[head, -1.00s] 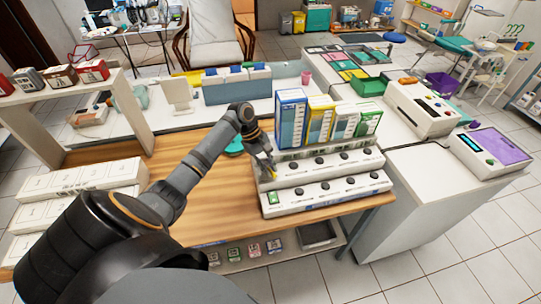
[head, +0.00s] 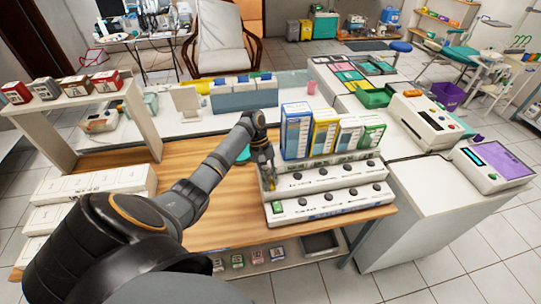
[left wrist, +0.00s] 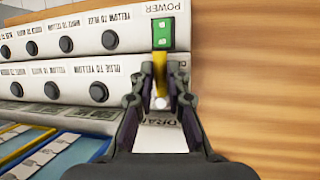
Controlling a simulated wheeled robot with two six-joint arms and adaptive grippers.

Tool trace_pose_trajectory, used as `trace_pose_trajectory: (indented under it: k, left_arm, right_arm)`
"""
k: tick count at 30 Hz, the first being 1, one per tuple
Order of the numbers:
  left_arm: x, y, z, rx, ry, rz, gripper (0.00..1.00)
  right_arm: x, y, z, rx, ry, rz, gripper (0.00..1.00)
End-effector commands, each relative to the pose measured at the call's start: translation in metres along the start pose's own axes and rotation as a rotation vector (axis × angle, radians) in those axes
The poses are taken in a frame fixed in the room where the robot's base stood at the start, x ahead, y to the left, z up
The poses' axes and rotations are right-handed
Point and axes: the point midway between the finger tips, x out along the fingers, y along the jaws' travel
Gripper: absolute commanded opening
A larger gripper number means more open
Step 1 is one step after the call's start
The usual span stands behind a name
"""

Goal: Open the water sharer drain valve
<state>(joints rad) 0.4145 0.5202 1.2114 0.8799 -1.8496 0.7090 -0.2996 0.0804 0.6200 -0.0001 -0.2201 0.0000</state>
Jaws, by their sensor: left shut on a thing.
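The water sharer (head: 325,203) is a white stepped unit with rows of black knobs, standing on the wooden table. My left gripper (head: 269,184) points down at its left end. In the left wrist view, my left gripper (left wrist: 160,88) is shut on a yellow lever (left wrist: 158,68), the drain valve handle. The fingers stand on either side of it and hide part of it. A partly covered label (left wrist: 160,125) beginning "DRA" shows between the fingers. A green power switch (left wrist: 163,33) sits just beyond the lever. My right gripper is not in view.
Several coloured boxes (head: 296,130) stand upright behind the knob rows. The wooden table top (head: 195,222) is bare left of the unit. A white cabinet (head: 400,215) carrying two devices stands to the right. A shelf (head: 75,95) with small boxes stands at left.

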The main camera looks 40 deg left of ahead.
Motion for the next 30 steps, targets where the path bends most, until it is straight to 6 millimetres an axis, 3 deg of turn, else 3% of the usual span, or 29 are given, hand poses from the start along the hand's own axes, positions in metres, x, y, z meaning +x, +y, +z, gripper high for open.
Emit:
trace_pose_trajectory:
  k: [7,8,13,23,30]
  left_arm:
    - [-0.001,0.000,0.000,0.000,0.000,0.000,0.00]
    - [-0.001,0.000,0.000,0.000,0.000,0.000,0.16]
    - [-0.001,0.000,0.000,0.000,0.000,0.000,0.37]
    - [-0.005,0.000,0.000,-0.001,0.002,0.000,0.37]
    - [-0.049,0.000,-0.001,-0.001,0.003,0.001,0.37]
  right_arm:
    - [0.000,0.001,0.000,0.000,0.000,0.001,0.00]
    - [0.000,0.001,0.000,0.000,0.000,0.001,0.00]
    - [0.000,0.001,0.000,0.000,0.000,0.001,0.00]
    - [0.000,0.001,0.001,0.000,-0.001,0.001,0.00]
    - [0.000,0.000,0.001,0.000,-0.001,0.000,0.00]
